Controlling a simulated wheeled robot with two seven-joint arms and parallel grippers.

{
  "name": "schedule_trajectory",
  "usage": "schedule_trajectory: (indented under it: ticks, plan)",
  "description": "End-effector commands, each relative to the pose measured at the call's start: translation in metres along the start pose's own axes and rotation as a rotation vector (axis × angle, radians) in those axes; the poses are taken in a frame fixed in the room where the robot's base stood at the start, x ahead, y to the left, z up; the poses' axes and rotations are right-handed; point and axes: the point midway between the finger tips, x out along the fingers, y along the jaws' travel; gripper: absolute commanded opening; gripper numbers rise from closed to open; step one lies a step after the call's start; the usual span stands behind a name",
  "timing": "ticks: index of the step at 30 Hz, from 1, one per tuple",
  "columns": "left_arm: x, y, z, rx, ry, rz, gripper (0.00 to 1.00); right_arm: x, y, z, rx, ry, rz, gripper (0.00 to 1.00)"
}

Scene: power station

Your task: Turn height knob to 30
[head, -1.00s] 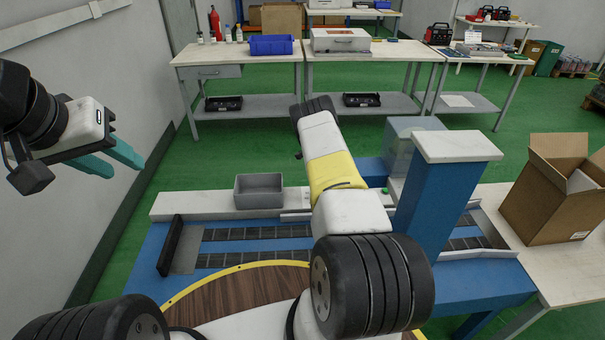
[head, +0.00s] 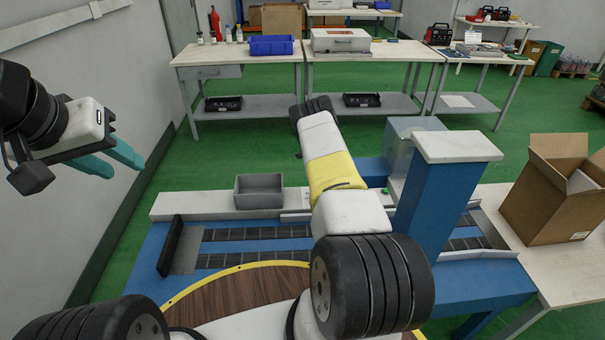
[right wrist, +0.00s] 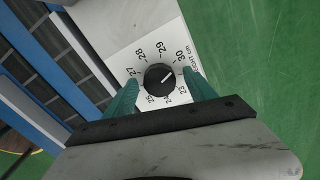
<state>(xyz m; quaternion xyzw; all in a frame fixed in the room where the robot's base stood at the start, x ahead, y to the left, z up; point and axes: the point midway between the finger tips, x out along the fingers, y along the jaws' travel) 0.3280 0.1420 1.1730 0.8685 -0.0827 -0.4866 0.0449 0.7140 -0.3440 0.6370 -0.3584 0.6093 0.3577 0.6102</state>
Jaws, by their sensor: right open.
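The black round height knob (right wrist: 160,77) sits on a white panel (right wrist: 117,22) in the right wrist view, ringed by printed numbers from 23 to 30. Its white pointer line slants to the upper right, roughly toward the 30; the exact reading is too small to tell. My right gripper (right wrist: 162,88) is open, with one teal finger on either side of the knob; I cannot tell whether they touch it. In the head view the knob and right gripper are hidden. My left gripper (head: 123,167) is open and empty at the far left, away from the station.
The blue station (head: 300,250) with dark conveyor strips lies in front of me, with a grey bin (head: 258,191) on its back ledge. A blue column (head: 436,205) rises beside my right arm. An open cardboard box (head: 550,200) stands on the right table. Green floor lies behind.

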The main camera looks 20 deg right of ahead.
Motion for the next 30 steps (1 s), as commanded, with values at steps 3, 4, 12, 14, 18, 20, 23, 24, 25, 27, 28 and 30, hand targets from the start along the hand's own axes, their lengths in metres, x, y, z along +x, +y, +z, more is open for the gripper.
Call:
schedule_trajectory:
  ticks: [3, 4, 12, 14, 18, 20, 23, 24, 25, 27, 28, 30]
  plan:
    - [0.000, 0.000, 0.000, 0.000, 0.000, 0.000, 0.36, -0.002, 0.000, 0.000, 0.000, 0.000, 0.000, 0.65]
    - [0.000, 0.000, 0.000, 0.000, 0.000, 0.000, 0.36, -0.005, 0.000, 0.000, 0.000, 0.000, 0.000, 0.65]
    - [0.000, 0.000, 0.000, 0.000, 0.000, 0.000, 0.36, -0.048, -0.001, 0.000, 0.000, 0.000, -0.001, 0.65]
    - [0.000, 0.000, 0.000, 0.000, 0.000, 0.000, 0.36, -0.057, -0.001, 0.000, 0.000, 0.000, -0.002, 0.65]
    - [0.000, 0.000, 0.000, 0.000, 0.000, 0.000, 0.36, -0.072, 0.000, 0.000, 0.000, 0.000, -0.001, 0.65]
    - [0.000, 0.000, 0.000, 0.000, 0.000, 0.000, 0.36, -0.076, 0.000, 0.000, 0.000, 0.000, 0.000, 0.65]
    - [0.000, 0.000, 0.000, 0.000, 0.000, 0.000, 0.36, -0.078, 0.000, 0.000, 0.000, 0.000, 0.000, 0.65]
    - [0.000, 0.000, 0.000, 0.000, 0.000, 0.000, 0.36, -0.078, 0.000, 0.000, 0.000, 0.000, 0.001, 0.65]
    - [0.000, 0.000, 0.000, 0.000, 0.000, 0.000, 0.36, -0.078, 0.000, 0.000, 0.000, 0.000, 0.001, 0.65]
    - [0.000, 0.000, 0.000, 0.000, 0.000, 0.000, 0.36, -0.078, 0.000, 0.000, 0.000, 0.000, 0.000, 0.65]
    - [0.000, 0.000, 0.000, 0.000, 0.000, 0.000, 0.36, -0.078, 0.000, 0.000, 0.000, 0.000, 0.000, 0.65]
    - [0.000, 0.000, 0.000, 0.000, 0.000, 0.000, 0.36, -0.078, 0.000, 0.000, 0.000, 0.000, 0.000, 0.65]
